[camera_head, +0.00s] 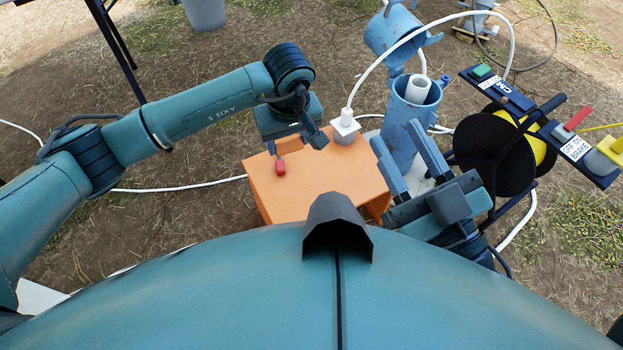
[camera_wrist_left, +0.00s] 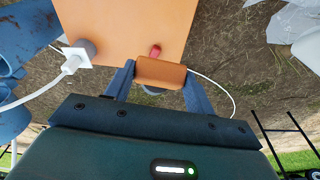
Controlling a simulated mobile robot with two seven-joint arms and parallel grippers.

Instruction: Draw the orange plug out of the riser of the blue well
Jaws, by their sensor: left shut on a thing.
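The blue well (camera_head: 400,135) stands right of centre in the head view with its cap (camera_head: 392,30) swung open. The white riser (camera_head: 418,90) shows inside it, and I see no plug in its top. My left gripper (camera_head: 308,135) is left of the well, over the orange box. In the left wrist view my left gripper (camera_wrist_left: 158,88) is shut on the orange plug (camera_wrist_left: 160,72); the head view hides the plug behind the gripper. My right gripper (camera_head: 412,158) is open and empty, its fingers apart just in front of the well.
The orange box (camera_head: 320,185) carries a red knob (camera_head: 280,166) and a white fitting (camera_head: 345,128) with a white hose. A black and yellow reel (camera_head: 495,150) with a control panel (camera_head: 545,125) stands close to the right of my right gripper.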

